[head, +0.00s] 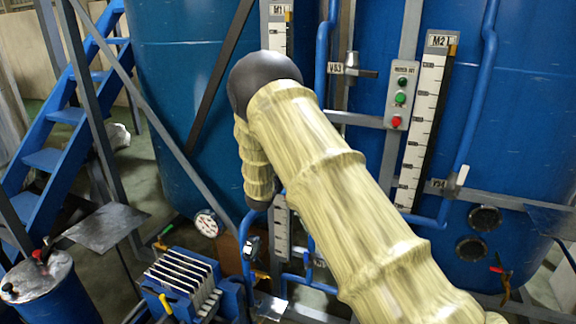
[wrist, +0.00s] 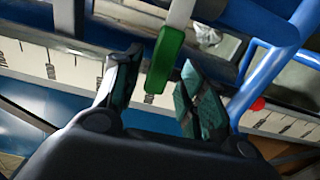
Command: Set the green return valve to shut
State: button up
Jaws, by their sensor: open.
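The green valve handle (wrist: 166,58) shows in the wrist view, hanging down from a pale stem at the top. My gripper (wrist: 161,66) is open, with one dark finger on each side of the handle. The handle's lower end lies between the fingertips in the picture; I cannot tell whether either finger touches it. In the head view my arm covers the middle of the scene, and neither my gripper nor this handle can be made out there.
Blue pipes (wrist: 270,65) run close to the right finger in the wrist view. A scale strip (wrist: 60,68) lies behind. In the head view, large blue tanks (head: 370,90), a button panel (head: 400,96), a plate stack (head: 185,275) and a blue drum (head: 50,295) surround my arm.

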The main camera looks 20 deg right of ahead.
jog(key=v, duration=1.1)
jog(key=shift+s, duration=0.15)
